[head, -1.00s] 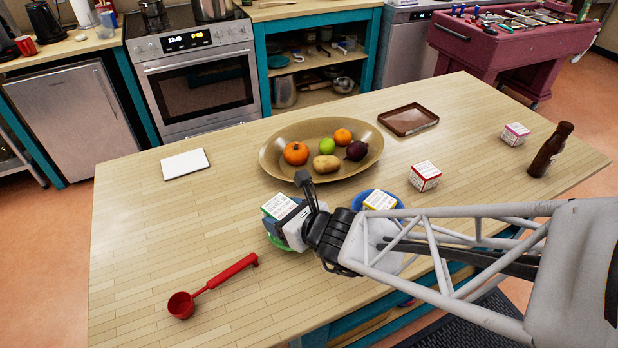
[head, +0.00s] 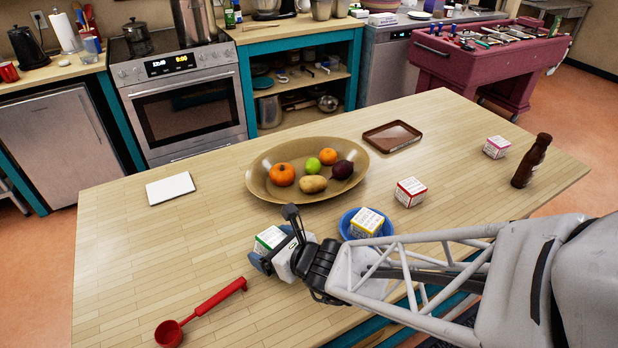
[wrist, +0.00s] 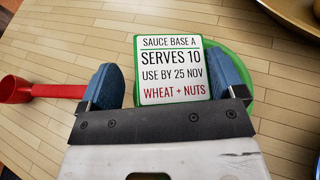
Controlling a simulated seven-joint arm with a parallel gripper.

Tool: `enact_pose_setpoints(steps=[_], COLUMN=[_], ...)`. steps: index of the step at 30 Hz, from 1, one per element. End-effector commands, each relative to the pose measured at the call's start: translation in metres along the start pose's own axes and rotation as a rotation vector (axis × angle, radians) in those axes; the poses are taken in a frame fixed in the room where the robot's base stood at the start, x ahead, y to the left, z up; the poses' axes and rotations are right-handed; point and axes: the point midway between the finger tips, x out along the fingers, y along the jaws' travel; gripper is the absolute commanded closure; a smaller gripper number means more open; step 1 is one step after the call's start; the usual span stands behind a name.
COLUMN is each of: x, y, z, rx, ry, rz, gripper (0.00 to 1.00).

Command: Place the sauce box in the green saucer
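The sauce box (wrist: 172,70), white with green edges and labelled "SAUCE BASE A", stands between the two blue fingers of my gripper (wrist: 167,85) in the wrist view. A gap shows between the left finger and the box; the right finger is close to its side. The fingers look open. The green saucer (wrist: 238,62) shows behind and right of the box, which appears to be in or just over it; its base is hidden. In the head view the box (head: 268,240) is partly covered by my gripper (head: 278,250), and the saucer is mostly hidden.
A blue saucer (head: 347,222) holds a yellow-edged box (head: 367,222) close to my arm. A red measuring scoop (head: 215,300) lies front left. A wide fruit bowl (head: 262,185) stands behind. A red-edged box (head: 410,192), brown tray (head: 392,136) and brown bottle (head: 531,162) are right.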

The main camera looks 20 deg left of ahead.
Motion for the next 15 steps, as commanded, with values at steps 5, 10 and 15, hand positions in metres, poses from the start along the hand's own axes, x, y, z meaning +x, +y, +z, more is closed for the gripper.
enact_pose_setpoints(steps=[5, 10, 15], x=[-0.005, -0.019, -0.041], y=[0.0, 0.0, -0.001], z=[0.001, 0.0, 0.001], rx=[0.0, -0.001, -0.001], ry=[-0.001, 0.0, -0.001], rz=[-0.001, -0.001, -0.002], gripper=[0.12, 0.12, 0.12])
